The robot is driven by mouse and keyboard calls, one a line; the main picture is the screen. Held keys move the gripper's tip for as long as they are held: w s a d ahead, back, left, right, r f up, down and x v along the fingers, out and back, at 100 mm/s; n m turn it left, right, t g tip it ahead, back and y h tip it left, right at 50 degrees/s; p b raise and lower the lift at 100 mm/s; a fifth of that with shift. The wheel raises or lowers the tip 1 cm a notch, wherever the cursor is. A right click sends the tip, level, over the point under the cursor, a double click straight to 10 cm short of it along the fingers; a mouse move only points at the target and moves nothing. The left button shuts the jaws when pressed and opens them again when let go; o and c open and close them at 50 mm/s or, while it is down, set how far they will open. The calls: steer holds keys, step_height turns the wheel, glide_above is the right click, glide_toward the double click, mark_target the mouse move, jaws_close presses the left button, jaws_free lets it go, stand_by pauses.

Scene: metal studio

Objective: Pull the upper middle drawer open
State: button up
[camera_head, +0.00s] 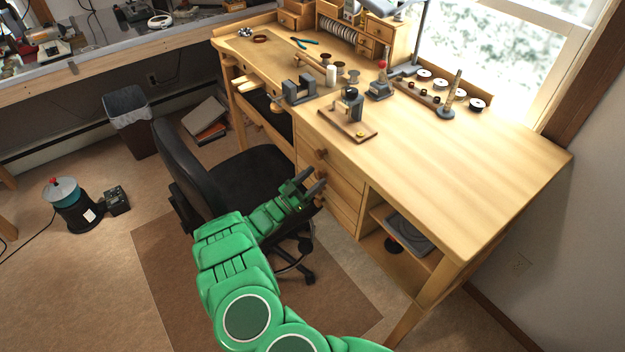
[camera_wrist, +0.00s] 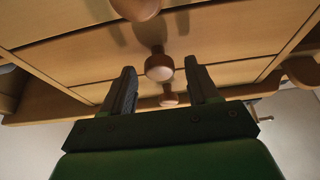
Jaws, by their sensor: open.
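The desk's drawer stack has light wooden fronts with round knobs, and the drawers look shut. The upper middle drawer (camera_head: 343,179) seems to be the one below the top drawer (camera_head: 335,150); its front also shows in the wrist view (camera_wrist: 225,50). A round wooden knob (camera_wrist: 159,67) shows between my two fingertips in the wrist view. My gripper (camera_wrist: 159,70) is open, its fingers on either side of this knob, with gaps to both. In the head view my gripper (camera_head: 308,186) is at the drawer fronts and partly hides the knobs.
A black office chair (camera_head: 225,170) stands close to the left of my arm. An open shelf (camera_head: 400,240) with a grey item is right of the drawers. The desktop (camera_head: 460,170) holds tools above. Another knob (camera_wrist: 137,8) is above and one (camera_wrist: 168,98) below.

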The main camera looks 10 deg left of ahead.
jaws_close()
stand_by(0.3)
steer(key=shift+s+a, duration=0.1)
steer(key=s+a, duration=0.9)
steer(key=shift+s+a, duration=0.3)
jaws_free()
